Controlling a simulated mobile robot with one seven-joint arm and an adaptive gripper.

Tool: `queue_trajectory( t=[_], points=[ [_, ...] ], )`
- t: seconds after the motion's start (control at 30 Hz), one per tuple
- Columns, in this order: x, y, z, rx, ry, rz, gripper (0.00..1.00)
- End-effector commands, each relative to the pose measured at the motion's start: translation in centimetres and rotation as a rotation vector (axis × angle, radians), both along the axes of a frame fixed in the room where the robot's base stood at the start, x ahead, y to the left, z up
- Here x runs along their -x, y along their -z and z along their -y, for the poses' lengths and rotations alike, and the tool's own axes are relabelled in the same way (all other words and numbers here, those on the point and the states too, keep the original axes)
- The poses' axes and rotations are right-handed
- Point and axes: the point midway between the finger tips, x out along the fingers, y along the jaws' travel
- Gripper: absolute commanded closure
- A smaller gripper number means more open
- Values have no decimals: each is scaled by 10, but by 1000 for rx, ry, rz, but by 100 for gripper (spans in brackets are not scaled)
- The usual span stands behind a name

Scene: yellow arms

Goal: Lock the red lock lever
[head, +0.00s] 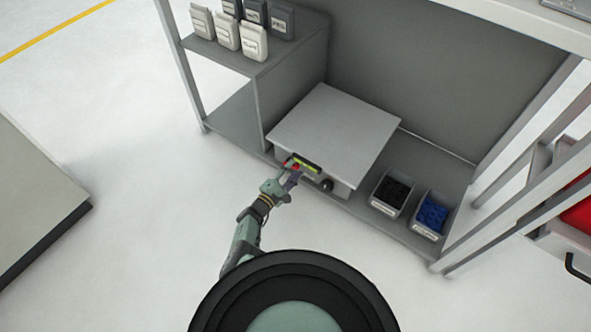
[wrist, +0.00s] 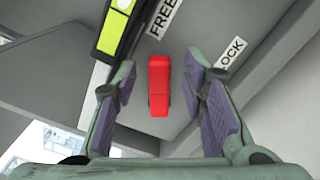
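The red lock lever (wrist: 159,85) is on the front face of a grey box (head: 335,130) on the shelf. In the wrist view it stands between the two purple-padded fingers of my gripper (wrist: 164,95), with a clear gap on each side. The fingers are open and do not touch it. A "FREE" label (wrist: 164,14) is above the lever and a "LOCK" label (wrist: 231,56) is to its upper right, partly behind the right finger. In the head view my gripper (head: 290,170) is at the box's front, and only a little red of the lever (head: 296,167) shows.
A yellow-green strip (wrist: 116,26) is on the box face, upper left of the lever. A dark knob (head: 326,185) is to the right. Bins with black (head: 393,190) and blue parts (head: 432,214) stand right of the box. Several canisters (head: 254,41) stand on the upper shelf. The floor is clear.

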Motion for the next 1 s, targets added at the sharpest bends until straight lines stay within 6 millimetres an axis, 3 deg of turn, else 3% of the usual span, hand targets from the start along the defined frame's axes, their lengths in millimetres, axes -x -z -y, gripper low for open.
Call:
queue_trajectory(
  t=[0.2,0.5,1.0],
  points=[
    [-17,1,12,0,0,2,62],
    [-19,-1,13,0,-1,0,62],
    [-18,-1,13,-1,-1,1,94]
  ],
)
